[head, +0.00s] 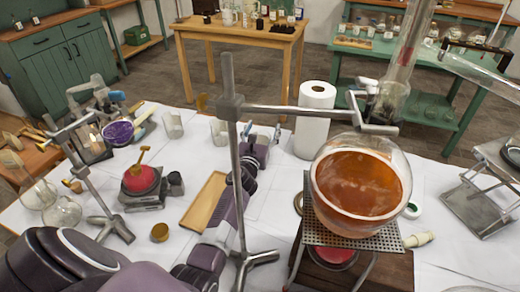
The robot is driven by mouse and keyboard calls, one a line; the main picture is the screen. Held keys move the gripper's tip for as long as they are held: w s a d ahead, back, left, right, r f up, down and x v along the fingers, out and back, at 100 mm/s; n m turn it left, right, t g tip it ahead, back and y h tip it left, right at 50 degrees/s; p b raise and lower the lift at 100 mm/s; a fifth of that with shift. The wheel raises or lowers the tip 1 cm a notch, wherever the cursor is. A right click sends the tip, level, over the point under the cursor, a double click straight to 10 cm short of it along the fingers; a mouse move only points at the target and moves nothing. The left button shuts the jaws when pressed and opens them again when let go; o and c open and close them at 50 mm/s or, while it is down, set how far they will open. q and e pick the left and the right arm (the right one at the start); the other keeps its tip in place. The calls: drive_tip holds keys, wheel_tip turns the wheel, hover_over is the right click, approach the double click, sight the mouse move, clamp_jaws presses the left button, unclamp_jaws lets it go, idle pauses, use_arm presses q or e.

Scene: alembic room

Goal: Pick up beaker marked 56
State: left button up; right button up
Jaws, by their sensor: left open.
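Two small clear glass beakers stand on the white-covered table in the head view: one beaker (172,124) at the back left of centre, and another beaker (218,131) to its right. No number is legible on either, so I cannot tell which is marked 56. My left gripper (262,131) is open and appears empty, just right of the second beaker and behind the metal stand's upright rod. My left arm reaches up to it from the lower left, partly hidden by the stand. My right gripper is not in view.
A metal stand (233,170) rises in front of my arm. A large round flask of amber liquid (357,185) sits on a perforated tripod at right. A paper towel roll (314,120) stands behind it. A wooden tray (205,202) and red-based burner (140,180) lie left.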

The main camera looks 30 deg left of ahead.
use_arm(q)
drive_tip(key=shift+w, duration=0.1)
drive_tip(key=c, duration=1.6)
drive_tip(key=shift+o, duration=0.2)
